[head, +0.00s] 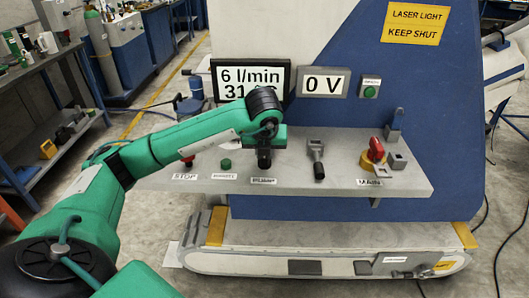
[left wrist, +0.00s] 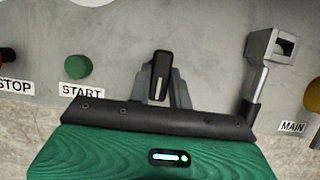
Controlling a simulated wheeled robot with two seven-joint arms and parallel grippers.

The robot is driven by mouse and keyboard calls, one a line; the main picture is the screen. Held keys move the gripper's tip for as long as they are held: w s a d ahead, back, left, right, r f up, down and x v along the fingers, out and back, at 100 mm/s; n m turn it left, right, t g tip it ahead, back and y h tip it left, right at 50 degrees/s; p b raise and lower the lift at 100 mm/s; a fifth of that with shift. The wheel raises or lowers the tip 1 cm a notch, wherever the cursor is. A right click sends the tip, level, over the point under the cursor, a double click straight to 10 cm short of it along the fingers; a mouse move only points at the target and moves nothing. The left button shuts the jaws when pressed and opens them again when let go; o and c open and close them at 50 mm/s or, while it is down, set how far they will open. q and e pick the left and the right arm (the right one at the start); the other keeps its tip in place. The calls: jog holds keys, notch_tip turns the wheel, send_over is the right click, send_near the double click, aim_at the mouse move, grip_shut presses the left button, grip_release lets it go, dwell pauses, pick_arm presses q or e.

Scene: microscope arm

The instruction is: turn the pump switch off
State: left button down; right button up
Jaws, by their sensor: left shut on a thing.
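My left gripper (head: 264,153) reaches down onto the grey sloping panel, at the middle switch above a small label. In the left wrist view, its grey fingers (left wrist: 161,88) are shut on a small black switch handle (left wrist: 159,68), which stands up between them. In the head view the gripper and wrist hide most of this switch. Its label is too small to read, so I cannot tell by the lettering that this is the pump switch. My right gripper is not in view.
A grey lever (head: 317,157) stands just right of the gripped switch. A red knob on a yellow base (head: 367,163) is farther right. The green START button (head: 226,164) and red STOP button are left. Displays above read "6 l/min" (head: 250,77) and "0 V" (head: 323,82).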

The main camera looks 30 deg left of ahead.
pick_arm(q)
jog(key=c, duration=1.3)
grip_release()
jog(key=shift+p+v, duration=0.45)
jog(key=shift+v, duration=6.5)
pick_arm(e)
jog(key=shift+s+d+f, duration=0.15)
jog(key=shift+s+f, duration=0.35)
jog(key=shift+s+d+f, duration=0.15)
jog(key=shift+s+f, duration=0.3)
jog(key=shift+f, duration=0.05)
